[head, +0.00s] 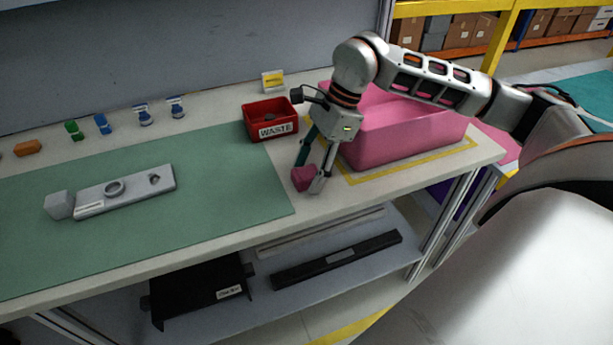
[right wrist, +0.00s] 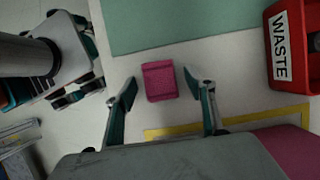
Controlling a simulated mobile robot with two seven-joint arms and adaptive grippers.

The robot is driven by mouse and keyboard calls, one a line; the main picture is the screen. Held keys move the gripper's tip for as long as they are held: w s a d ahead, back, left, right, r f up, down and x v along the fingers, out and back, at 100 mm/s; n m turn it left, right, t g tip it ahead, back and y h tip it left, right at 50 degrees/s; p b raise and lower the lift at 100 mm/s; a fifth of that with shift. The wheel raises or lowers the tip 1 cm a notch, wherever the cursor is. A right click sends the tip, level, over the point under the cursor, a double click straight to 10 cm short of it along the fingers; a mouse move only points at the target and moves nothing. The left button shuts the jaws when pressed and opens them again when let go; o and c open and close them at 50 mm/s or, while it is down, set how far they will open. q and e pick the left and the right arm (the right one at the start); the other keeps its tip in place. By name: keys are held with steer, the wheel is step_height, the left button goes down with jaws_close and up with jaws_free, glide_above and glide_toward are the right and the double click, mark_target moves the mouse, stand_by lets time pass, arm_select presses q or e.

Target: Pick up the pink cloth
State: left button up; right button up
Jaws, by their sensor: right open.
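The pink cloth (head: 303,178) is a small folded block on the pale tabletop, between the green mat and the pink bin. In the right wrist view the cloth (right wrist: 159,81) lies between and slightly beyond the two fingertips, with a gap on each side. My right gripper (head: 311,172) points down over the cloth and is open, its fingers also showing in the right wrist view (right wrist: 159,86). One finger partly covers the cloth's right side in the head view. My left gripper is not in view.
A red WASTE bin (head: 271,125) and a large pink bin (head: 400,135) stand close by, the latter behind my right arm. The green mat (head: 220,170) holds a grey dashboard module (head: 125,192). Small coloured parts line the back. The table's front edge is near the cloth.

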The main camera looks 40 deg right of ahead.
mark_target(310, 171)
steer(key=c, duration=1.2)
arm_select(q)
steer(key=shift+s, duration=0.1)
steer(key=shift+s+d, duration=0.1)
arm_select(e)
steer(key=shift+r, duration=0.1)
arm_select(q)
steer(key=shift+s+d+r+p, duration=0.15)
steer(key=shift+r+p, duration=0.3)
steer(key=shift+p, duration=0.35)
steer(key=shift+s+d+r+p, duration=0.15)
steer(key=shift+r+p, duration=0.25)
steer(key=shift+p, duration=0.35)
arm_select(e)
steer(key=shift+r, duration=9.95)
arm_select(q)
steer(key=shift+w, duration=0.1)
